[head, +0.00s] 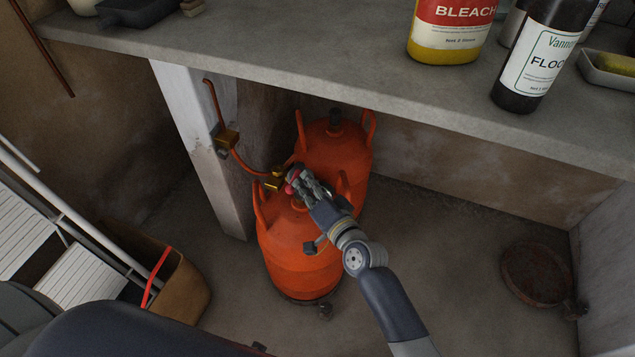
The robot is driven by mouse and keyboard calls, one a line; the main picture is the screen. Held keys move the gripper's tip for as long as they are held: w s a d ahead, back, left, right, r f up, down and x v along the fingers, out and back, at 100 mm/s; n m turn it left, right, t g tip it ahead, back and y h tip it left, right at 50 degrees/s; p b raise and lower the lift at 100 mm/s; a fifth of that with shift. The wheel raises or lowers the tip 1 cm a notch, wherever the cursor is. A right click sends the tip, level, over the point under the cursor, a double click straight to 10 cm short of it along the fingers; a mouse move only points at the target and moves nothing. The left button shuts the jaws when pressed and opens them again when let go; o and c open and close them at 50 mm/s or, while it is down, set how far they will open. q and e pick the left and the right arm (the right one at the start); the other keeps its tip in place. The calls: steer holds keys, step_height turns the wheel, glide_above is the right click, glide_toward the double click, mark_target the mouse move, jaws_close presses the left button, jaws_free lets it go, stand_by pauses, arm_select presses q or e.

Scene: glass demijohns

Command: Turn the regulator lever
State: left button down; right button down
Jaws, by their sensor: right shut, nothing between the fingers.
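Two orange gas bottles stand under the counter, the front one (295,262) nearer me and the rear one (335,150) behind it. A brass regulator (275,184) sits on top of the front bottle, with an orange hose (245,165) running to it from a brass fitting on the post. A small red part, perhaps the regulator lever, shows at the fingertips. My right gripper (294,179) is shut beside the regulator, its fingers covering part of it. I cannot tell whether it touches the lever. My left gripper is not in view.
The grey counter (330,75) overhangs the bottles and carries a bleach bottle (449,30) and a dark floor-cleaner bottle (540,55). A whitish post (205,150) stands left of the bottles. A rusty round pan (537,273) lies at right; floor between is clear.

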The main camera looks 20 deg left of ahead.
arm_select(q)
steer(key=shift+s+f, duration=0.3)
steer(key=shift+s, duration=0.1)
arm_select(e)
steer(key=shift+s+a+f, duration=0.1)
steer(key=shift+s+a, duration=0.2)
steer(key=shift+a, duration=0.25)
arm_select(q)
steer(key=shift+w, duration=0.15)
